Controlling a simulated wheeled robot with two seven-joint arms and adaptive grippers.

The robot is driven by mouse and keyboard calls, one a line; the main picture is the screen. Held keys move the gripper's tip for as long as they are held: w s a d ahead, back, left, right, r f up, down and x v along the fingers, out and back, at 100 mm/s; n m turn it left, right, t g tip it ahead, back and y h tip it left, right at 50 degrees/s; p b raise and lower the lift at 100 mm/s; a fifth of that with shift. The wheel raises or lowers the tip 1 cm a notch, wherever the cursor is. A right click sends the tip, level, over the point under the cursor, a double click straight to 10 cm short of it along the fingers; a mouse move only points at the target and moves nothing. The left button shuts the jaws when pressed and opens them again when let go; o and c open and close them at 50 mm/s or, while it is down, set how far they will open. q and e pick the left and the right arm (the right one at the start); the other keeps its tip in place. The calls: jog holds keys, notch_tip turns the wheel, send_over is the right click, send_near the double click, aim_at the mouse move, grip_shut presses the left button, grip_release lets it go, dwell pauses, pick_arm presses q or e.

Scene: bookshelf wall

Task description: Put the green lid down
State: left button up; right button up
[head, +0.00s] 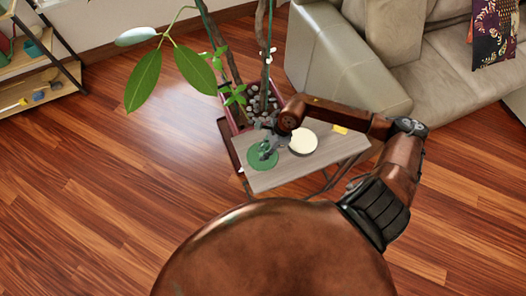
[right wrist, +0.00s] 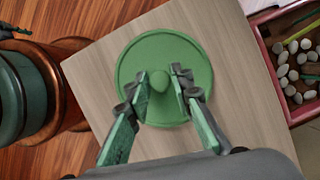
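The green lid (head: 262,157) is round and flat with a knob in its middle. It is at the left end of the small grey-topped table (head: 293,173), level with the top and seemingly on it. In the right wrist view the lid (right wrist: 133,62) fills the middle, over the tabletop (right wrist: 240,105). My right gripper (head: 267,148) is above the lid. In the right wrist view its two fingertips (right wrist: 168,82) close in on either side of the knob and appear shut on it. My left gripper is not in view.
A round cream-topped object (head: 303,142) stands just right of the lid on the table, with a small yellow item (head: 340,129) beyond it. A potted plant (head: 235,115) with white pebbles stands behind the table. A sofa (head: 345,80) is at the back right. The floor left is clear.

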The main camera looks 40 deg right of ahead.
jog(key=o, duration=0.3)
jog(key=shift+r, duration=0.2)
jog(key=p+v, duration=0.2)
jog(key=v, duration=1)
jog(key=shift+f, duration=0.1)
